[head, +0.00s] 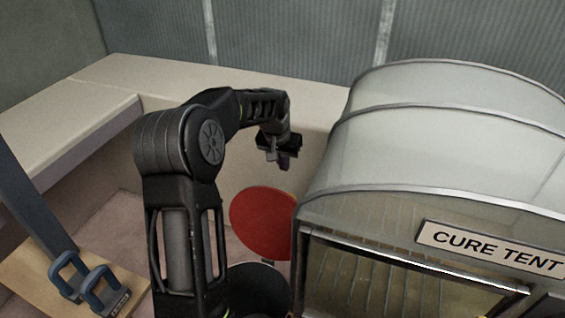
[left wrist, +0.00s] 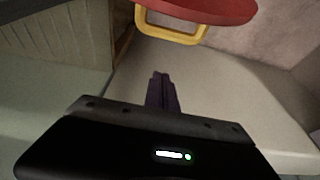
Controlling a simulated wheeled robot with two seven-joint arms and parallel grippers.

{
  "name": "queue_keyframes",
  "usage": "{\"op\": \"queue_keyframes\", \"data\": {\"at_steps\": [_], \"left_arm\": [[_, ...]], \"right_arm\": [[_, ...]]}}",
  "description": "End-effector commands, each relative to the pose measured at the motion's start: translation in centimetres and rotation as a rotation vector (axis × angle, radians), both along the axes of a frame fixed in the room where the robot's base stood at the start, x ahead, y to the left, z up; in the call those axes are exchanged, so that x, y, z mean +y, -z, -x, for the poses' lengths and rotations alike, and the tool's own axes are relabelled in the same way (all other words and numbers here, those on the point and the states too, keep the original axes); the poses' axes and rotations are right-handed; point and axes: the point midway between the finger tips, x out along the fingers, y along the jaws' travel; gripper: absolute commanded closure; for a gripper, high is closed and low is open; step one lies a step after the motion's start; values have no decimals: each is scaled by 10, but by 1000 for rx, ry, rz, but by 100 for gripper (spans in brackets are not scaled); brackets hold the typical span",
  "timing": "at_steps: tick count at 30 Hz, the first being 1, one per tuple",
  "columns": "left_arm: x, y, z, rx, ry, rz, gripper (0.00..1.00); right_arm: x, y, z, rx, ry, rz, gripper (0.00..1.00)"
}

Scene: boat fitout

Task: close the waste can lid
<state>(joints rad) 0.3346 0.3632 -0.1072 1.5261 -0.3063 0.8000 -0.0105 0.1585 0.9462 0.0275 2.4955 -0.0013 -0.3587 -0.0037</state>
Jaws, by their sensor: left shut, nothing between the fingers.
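The waste can's round red lid (head: 263,222) stands raised in the head view, at the left edge of the cure tent. Below it shows the dark top of the waste can (head: 258,288), partly hidden by my left arm. In the left wrist view the lid (left wrist: 205,9) is cut off at the top edge, with a yellow loop handle (left wrist: 171,36) by it. My left gripper (head: 284,161) hangs above and beyond the lid. Its fingers (left wrist: 161,92) are shut and empty, apart from the handle. My right gripper is not in view.
The cure tent (head: 430,130) fills the right side, close beside the lid. A pale bench (head: 220,82) runs along the back wall and left. A wooden board (head: 30,275) with blue clamp-like parts (head: 72,272) lies at lower left.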

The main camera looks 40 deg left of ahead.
Motion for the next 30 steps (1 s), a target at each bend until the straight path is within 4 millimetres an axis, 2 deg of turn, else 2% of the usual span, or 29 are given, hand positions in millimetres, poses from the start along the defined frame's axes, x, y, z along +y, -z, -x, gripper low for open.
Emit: {"op": "queue_keyframes", "data": {"at_steps": [10,18,30], "left_arm": [[7,69,-21,3,0,1,100],[-3,66,12,-1,-1,0,100],[-5,66,17,-1,0,0,100]], "right_arm": [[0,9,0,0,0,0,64],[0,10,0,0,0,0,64],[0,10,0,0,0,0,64]]}}
